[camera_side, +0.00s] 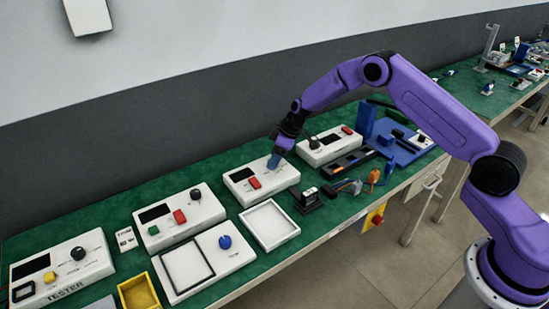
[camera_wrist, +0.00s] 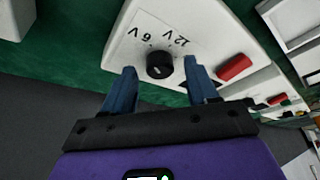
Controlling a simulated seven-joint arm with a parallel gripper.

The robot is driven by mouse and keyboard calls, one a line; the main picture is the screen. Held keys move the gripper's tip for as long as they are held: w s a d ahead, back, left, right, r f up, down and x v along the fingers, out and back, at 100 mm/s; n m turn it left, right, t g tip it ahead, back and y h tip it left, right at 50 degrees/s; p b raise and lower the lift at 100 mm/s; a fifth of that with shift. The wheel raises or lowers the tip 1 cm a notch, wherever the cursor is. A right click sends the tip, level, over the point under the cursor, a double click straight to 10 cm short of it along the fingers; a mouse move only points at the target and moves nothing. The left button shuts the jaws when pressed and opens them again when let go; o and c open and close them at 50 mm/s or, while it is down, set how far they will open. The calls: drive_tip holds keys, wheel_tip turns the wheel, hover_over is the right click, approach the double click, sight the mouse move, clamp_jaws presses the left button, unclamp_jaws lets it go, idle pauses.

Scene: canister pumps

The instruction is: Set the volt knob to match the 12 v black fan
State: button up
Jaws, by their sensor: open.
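The volt knob (camera_wrist: 159,64) is a small round black knob on a white power box, beside printed 6 V and 12 V labels. My gripper (camera_wrist: 160,67) is open, with its blue fingertips on either side of the knob; I cannot tell whether they touch it. The knob's setting is too small to read surely. In the side view my gripper (camera_side: 274,161) is at the white box (camera_side: 283,178) and hides the knob. A small dark device (camera_side: 307,203) stands in front of that box; I cannot tell whether it is the black fan.
A red button (camera_wrist: 234,67) sits close to the right fingertip. A white tray (camera_side: 290,233) lies in front of the box. Other white boxes with knobs stand to both sides, and a yellow bin (camera_side: 139,291) is at the front left.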

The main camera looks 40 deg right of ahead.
drive_tip(key=shift+w+a+f, duration=0.1)
drive_tip(key=shift+f, duration=0.2)
drive_tip(key=shift+c, duration=0.3)
drive_tip(key=c, duration=1)
drive_tip(key=m+h, duration=0.1)
drive_tip(key=m, duration=0.1)
drive_tip(key=m+t+h, duration=0.1)
drive_tip(key=m, duration=0.2)
drive_tip(key=shift+a, duration=0.2)
drive_tip(key=shift+a+m+h, duration=0.1)
drive_tip(key=shift+m+h, duration=0.45)
drive_tip(key=shift+m, duration=1.05)
drive_tip(key=shift+m+h, duration=0.55)
drive_tip(key=shift+m, duration=1.35)
